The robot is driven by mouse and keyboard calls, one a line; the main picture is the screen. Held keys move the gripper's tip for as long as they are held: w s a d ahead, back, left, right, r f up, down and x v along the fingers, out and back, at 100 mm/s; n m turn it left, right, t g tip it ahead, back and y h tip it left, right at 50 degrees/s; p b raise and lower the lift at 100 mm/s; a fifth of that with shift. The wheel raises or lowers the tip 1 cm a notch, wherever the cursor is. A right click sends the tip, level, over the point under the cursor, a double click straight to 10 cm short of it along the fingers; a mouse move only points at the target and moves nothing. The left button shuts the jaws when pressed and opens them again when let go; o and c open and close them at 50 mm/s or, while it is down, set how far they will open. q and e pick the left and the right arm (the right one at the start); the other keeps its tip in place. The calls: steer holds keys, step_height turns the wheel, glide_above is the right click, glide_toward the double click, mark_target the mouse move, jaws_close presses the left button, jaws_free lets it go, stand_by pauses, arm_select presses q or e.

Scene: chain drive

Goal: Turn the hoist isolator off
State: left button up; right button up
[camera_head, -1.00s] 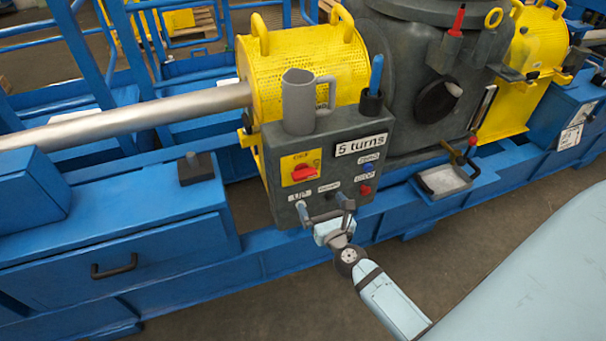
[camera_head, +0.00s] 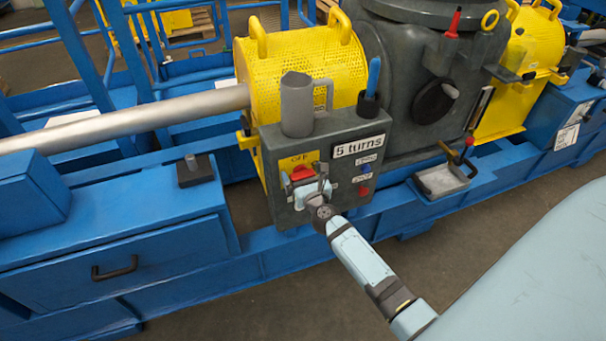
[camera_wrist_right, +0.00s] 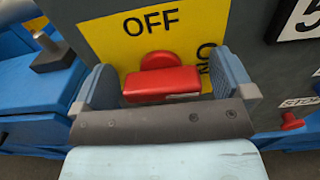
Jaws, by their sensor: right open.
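The hoist isolator is a red rotary handle (camera_head: 302,173) on a yellow plate (camera_head: 290,161) at the upper left of the grey control box's front. In the right wrist view the red handle (camera_wrist_right: 162,84) lies roughly level, below the word OFF. Part of a second label shows at its right, partly covered by a finger. My right gripper (camera_head: 308,187) is at the handle, and its own wrist view (camera_wrist_right: 163,88) shows its fingers open, one on each side of the handle, with gaps. The gripper hides the lower handle in the head view. My left gripper is out of view.
A grey mug (camera_head: 297,105) and a holder with a blue-handled tool (camera_head: 373,75) stand on top.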

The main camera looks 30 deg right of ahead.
steer(key=c, duration=0.9)
